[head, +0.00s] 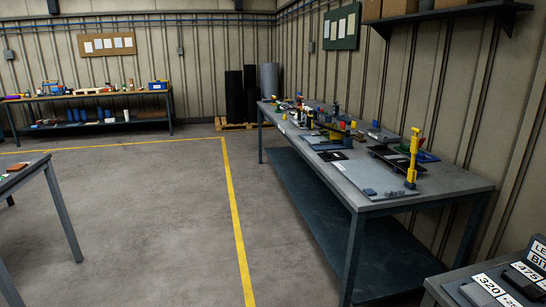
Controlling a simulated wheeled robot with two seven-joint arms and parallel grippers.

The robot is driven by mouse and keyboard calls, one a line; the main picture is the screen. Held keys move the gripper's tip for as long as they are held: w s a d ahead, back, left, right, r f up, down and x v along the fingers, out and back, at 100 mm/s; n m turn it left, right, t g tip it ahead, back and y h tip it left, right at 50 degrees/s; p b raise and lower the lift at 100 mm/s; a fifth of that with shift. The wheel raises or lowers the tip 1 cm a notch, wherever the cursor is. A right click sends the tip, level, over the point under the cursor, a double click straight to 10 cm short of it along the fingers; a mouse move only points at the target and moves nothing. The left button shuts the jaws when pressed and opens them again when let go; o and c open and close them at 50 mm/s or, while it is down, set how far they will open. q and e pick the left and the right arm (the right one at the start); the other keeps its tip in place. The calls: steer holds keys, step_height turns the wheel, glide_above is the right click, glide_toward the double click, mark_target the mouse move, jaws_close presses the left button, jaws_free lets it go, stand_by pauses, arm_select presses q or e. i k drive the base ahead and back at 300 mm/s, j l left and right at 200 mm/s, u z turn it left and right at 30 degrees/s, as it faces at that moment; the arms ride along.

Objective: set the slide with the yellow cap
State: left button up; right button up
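A grey workbench (350,183) stands on the right along the wall, with many small items on top. A tall yellow upright piece (413,158) stands near its front right end. A smaller yellow piece (353,125) shows farther back among dark parts. I cannot tell which of these, if any, is the slide's yellow cap; the slide is too small to make out. Neither of my grippers is in view.
A yellow floor line (235,215) runs along clear concrete left of the workbench. A table corner (20,165) is at the left edge. A stand with number labels (492,285) is at the lower right. Another bench (90,95) stands at the back left.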

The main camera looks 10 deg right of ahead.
mark_target(308, 121)
steer(key=i+l+u, duration=0.15)
steer(key=i, duration=2)
steer(key=i+z, duration=0.15)
steer(key=i, duration=0.35)
steer(key=i+z, duration=0.15)
steer(key=i, duration=0.35)
steer(key=i+z, duration=0.2)
steer(key=i, duration=0.3)
steer(key=i+j+z, duration=0.15)
steer(key=i, duration=0.35)
steer(key=i+j+z, duration=0.15)
steer(key=i, duration=0.3)
steer(key=i+z, duration=0.35)
steer(key=i+j+z, duration=0.35)
steer(key=i+l, duration=0.1)
